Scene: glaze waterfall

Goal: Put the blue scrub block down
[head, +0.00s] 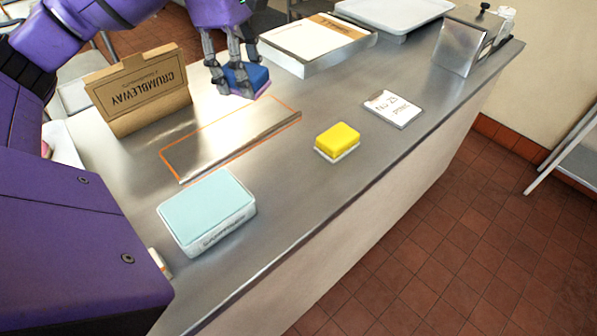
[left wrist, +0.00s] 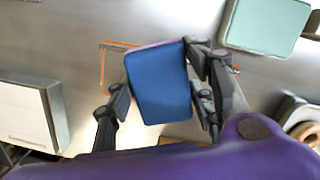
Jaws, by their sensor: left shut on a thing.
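The blue scrub block (head: 250,80) is held between the fingers of my left gripper (head: 236,83), above the back part of the steel counter (head: 300,195). In the left wrist view the block (left wrist: 160,85) fills the space between the fingers of the left gripper (left wrist: 163,90), which is shut on it. A thin purple layer shows along one of its edges. An orange outlined rectangle (head: 225,145) is marked on the counter, in front of and below the block. My right gripper is not in view.
A yellow block (head: 338,141) and a card (head: 393,108) lie right of the outline. A light blue-topped box (head: 207,212) lies in front. A white box (head: 315,50), tray (head: 398,12) and metal dispenser (head: 465,42) stand behind.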

